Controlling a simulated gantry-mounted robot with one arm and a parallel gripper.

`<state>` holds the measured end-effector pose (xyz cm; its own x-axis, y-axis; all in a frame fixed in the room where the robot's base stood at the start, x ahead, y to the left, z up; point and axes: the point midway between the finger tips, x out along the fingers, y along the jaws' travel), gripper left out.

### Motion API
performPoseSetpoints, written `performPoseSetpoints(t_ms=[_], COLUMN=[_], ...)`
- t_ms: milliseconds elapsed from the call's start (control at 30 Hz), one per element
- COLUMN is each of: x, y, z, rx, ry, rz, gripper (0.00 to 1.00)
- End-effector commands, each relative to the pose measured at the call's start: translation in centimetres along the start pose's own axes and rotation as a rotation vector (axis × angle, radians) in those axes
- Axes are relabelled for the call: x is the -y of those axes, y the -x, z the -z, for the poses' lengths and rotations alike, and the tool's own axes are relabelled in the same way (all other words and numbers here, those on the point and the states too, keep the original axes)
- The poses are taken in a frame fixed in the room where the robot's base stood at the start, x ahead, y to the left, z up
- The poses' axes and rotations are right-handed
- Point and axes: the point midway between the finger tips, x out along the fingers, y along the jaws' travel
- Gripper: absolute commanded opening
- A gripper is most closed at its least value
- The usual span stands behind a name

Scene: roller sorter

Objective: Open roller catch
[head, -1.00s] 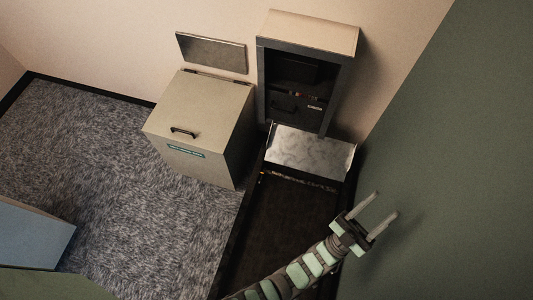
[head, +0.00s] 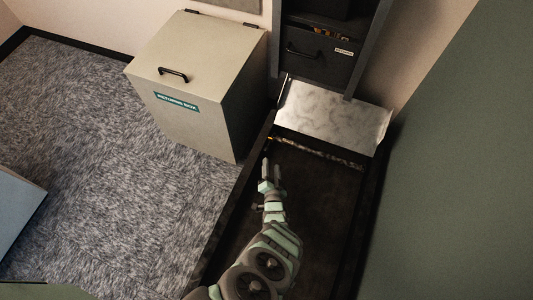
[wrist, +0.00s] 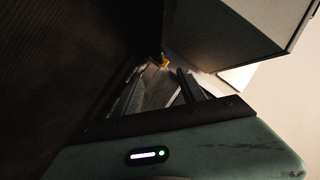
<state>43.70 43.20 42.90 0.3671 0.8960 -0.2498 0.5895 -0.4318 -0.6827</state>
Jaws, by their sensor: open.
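My gripper (head: 271,172) is open, near the left edge of the dark conveyor bed (head: 312,215), with its fingers pointing toward the far end. A thin roller or bar (head: 318,153) crosses the bed just before the metal plate. A small orange-yellow part (head: 268,143) sits at its left end, a little beyond my fingertips; it may be the roller catch. In the wrist view this orange part (wrist: 165,64) shows just past the gripper fingers (wrist: 175,88). I cannot tell whether the fingers touch it. Its shape is too small and dark to make out.
A beige returns box (head: 195,85) with a black handle stands close on the left of the bed. A bright metal plate (head: 330,115) slopes below a dark cabinet (head: 318,55) at the far end. A green wall (head: 460,170) bounds the right side.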

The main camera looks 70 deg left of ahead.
Motion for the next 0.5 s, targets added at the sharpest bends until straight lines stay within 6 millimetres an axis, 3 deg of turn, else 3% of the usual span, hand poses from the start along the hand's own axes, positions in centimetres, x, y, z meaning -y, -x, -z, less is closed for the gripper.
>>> performPoseSetpoints(t_ms=[67, 233, 500], x=[-0.3, -0.2, -0.3], y=[-0.3, -1.6, -6.9], z=[-1.7, -2.2, -2.5], rx=[0.03, 0.042, 0.037], ry=[-0.016, -0.021, -0.018], rz=[0.003, 0.006, 0.009], gripper=[0.48, 0.48, 0.48])
